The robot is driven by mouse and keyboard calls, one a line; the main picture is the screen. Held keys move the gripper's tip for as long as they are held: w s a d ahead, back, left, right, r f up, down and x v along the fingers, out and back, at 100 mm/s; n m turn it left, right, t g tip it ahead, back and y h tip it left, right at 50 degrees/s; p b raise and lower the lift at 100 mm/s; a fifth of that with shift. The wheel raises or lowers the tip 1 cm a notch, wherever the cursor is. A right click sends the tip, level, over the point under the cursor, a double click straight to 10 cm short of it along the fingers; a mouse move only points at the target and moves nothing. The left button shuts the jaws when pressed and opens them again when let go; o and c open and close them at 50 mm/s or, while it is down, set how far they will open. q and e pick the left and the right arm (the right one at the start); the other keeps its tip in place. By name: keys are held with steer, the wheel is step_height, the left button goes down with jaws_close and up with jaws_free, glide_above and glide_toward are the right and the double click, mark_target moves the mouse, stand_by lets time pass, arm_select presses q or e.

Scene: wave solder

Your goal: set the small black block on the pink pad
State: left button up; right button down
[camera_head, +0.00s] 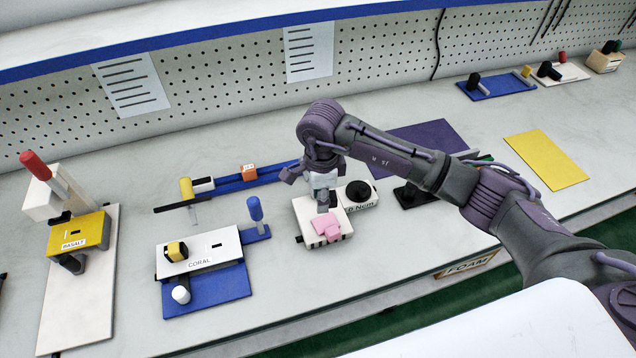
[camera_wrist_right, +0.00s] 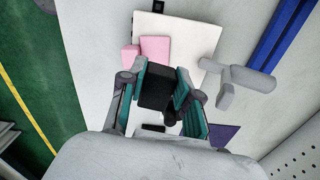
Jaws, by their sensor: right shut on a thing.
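My right gripper (camera_head: 322,192) is shut on the small black block (camera_wrist_right: 157,86), which sits between the teal fingers in the right wrist view. In the head view the gripper is over the white box, and the block is hard to make out at the fingertips. The pink pad (camera_head: 322,225) lies on top of the white box (camera_head: 302,212), with a smaller pink piece beside it at the front. In the wrist view the pad (camera_wrist_right: 156,48) is just beyond the block. I cannot tell whether block and pad touch. My left gripper is not in view.
A scale-like unit with a black knob (camera_head: 358,191) stands right of the box. A blue stand labelled CORAL (camera_head: 215,290) and a blue rail (camera_head: 240,182) are at left. A purple mat (camera_head: 425,140) and yellow mat (camera_head: 546,160) lie at right. The bench front edge is near.

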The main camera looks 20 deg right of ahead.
mark_target(319, 221)
steer(key=shift+a+f+m+p, duration=0.1)
steer(key=shift+f+m+p, duration=0.25)
steer(key=shift+m, duration=0.75)
steer(key=shift+f, duration=0.15)
steer(key=shift+a, duration=0.15)
steer(key=shift+f+b, duration=0.25)
steer(key=shift+b, duration=0.3)
step_height(319, 221, down, 3)
steer(key=b, duration=0.3)
steer(key=shift+f, duration=0.1)
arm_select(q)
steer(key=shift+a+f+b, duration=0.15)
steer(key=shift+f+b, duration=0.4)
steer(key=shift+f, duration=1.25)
arm_select(e)
steer(key=shift+f, duration=0.6)
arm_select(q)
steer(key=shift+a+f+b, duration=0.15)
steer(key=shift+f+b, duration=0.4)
arm_select(e)
steer(key=shift+f, duration=0.5)
steer(key=c, duration=0.7)
jaws_free()
